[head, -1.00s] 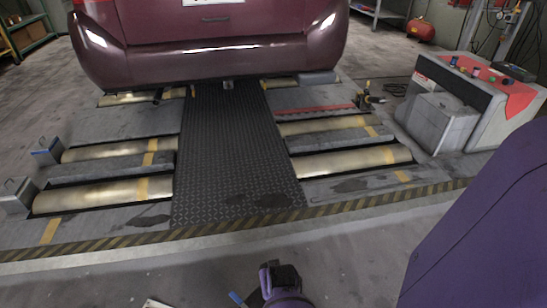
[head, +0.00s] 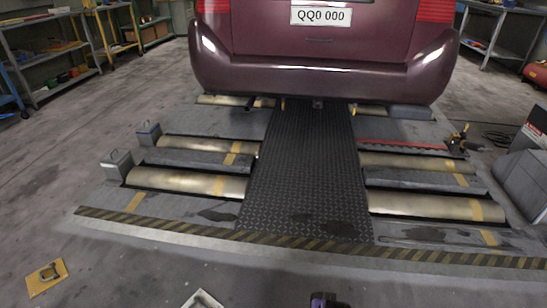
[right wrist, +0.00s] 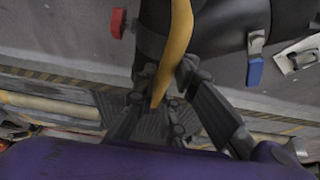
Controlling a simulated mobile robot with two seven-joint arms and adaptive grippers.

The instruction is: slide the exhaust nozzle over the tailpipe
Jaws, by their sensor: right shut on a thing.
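The maroon car stands with its rear toward me in the head view. A short dark pipe end, apparently the tailpipe (head: 249,104), shows small under the left part of its bumper. In the right wrist view my right gripper (right wrist: 160,92) is shut on a yellow handle (right wrist: 178,45). The handle is on the black exhaust nozzle (right wrist: 228,45), which has a blue clip (right wrist: 255,70) and a red knob (right wrist: 117,22). The nozzle's mouth is not clear. A purple and dark part of my arm shows at the head view's bottom edge. My left gripper is not identifiable.
The roller bed has brass rollers (head: 185,182) on both sides of a dark tread plate (head: 305,170). A striped edge (head: 250,236) runs along its front. A yellow pad (head: 46,273) and a pale flat object (head: 203,300) lie on the floor. A grey console (head: 525,165) stands right.

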